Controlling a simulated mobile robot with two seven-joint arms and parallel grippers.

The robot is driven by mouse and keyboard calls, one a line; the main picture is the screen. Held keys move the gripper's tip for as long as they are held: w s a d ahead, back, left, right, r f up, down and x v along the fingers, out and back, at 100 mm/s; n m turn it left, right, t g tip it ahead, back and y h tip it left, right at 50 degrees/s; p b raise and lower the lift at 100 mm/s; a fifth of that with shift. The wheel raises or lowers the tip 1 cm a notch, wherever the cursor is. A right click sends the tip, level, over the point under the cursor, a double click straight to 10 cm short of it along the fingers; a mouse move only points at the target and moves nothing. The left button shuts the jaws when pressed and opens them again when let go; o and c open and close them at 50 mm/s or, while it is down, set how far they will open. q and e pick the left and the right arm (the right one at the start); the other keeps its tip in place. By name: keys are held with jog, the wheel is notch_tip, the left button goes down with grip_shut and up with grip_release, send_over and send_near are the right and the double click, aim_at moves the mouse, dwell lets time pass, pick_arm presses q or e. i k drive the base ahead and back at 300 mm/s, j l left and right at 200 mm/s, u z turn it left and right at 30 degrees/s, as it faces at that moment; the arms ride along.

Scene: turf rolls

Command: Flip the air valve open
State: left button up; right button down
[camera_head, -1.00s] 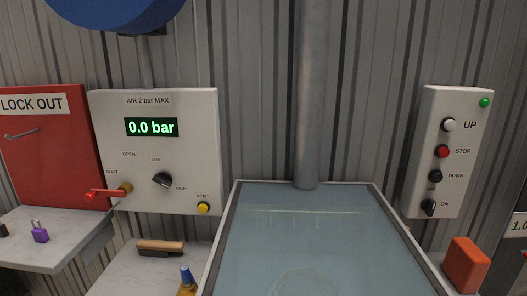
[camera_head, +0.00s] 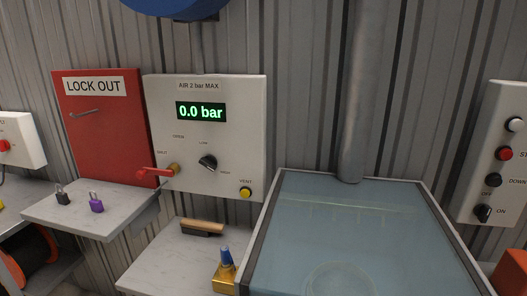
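The air valve is a red lever (camera_head: 152,174) on a brass stem (camera_head: 173,169), low on the left of the air panel (camera_head: 220,100). The lever points left, towards the "SHUT" mark; the "OPEN" mark is above it. The panel display (camera_head: 201,112) reads 0.0 bar. A black knob (camera_head: 208,162) sits between "LOW" and "HIGH", with a yellow "VENT" button (camera_head: 245,191) to its lower right. Neither of my grippers is in view.
Left of the panel is a red lock out cabinet (camera_head: 105,135) above a shelf (camera_head: 85,218) holding a black padlock (camera_head: 62,197) and a purple padlock (camera_head: 96,204). A brush (camera_head: 202,228) lies on a lower bench (camera_head: 160,262). A glass-topped case (camera_head: 360,230) stands at right.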

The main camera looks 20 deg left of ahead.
aim_at(140, 175)
jog(key=k+j+u, duration=0.1)
jog(key=u, duration=0.3)
jog(key=k+j+u, duration=0.15)
jog(key=u, duration=0.25)
jog(key=k+j+u, duration=0.15)
jog(key=u, duration=0.25)
jog(key=i+j+u, duration=0.25)
jog(key=j, duration=0.15)
jog(key=k, duration=0.1)
